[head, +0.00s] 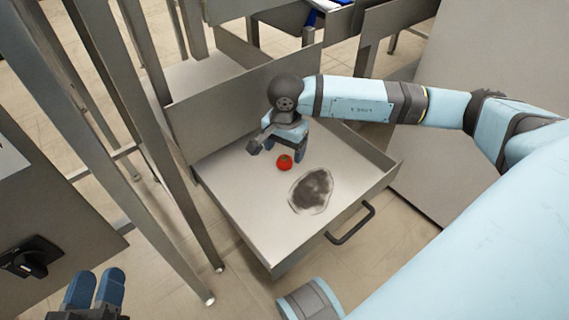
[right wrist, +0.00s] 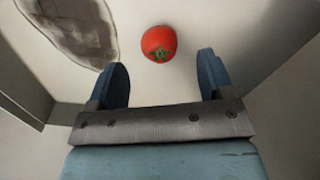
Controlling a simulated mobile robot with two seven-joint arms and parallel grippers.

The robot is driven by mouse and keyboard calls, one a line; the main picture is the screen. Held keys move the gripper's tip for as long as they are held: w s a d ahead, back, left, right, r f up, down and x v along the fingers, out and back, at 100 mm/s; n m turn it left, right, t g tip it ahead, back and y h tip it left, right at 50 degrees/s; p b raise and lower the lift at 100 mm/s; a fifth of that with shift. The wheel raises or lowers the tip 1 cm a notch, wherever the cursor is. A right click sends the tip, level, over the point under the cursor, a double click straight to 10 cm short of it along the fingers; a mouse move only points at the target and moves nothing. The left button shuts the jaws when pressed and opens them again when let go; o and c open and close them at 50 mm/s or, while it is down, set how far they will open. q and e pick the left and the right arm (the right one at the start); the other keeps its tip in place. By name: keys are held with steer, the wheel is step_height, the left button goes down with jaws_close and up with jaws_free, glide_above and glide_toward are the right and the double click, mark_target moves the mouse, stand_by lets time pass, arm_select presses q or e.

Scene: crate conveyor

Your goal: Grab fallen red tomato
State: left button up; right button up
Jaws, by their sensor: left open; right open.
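A red tomato (head: 284,162) with a green stem lies on the floor of an open metal drawer (head: 235,204). It also shows in the right wrist view (right wrist: 159,43), beyond and between my right fingertips. My right gripper (head: 277,150) is over the drawer, close to the tomato. In the right wrist view my right gripper (right wrist: 163,75) is open and empty, its two blue fingers apart. My left gripper (head: 95,288) is at the bottom left of the head view, away from the drawer, with its blue fingers a little apart and nothing between them.
A dark stain (head: 312,189) marks the drawer floor beside the tomato. Low walls surround the drawer, and a dark handle (head: 351,224) is on its front. Metal posts (head: 150,130) stand to the left. A grey panel (head: 480,120) is at the right.

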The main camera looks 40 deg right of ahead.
mark_target(284, 159)
step_height(284, 159, down, 5)
steer(key=shift+r+b, duration=0.1)
steer(key=shift+b, duration=0.9)
arm_select(q)
step_height(284, 159, down, 3)
steer(key=shift+d+f+g, duration=0.1)
steer(key=shift+f+g, duration=0.05)
steer(key=shift+g, duration=0.45)
arm_select(e)
steer(key=c, duration=1)
steer(key=shift+r, duration=0.15)
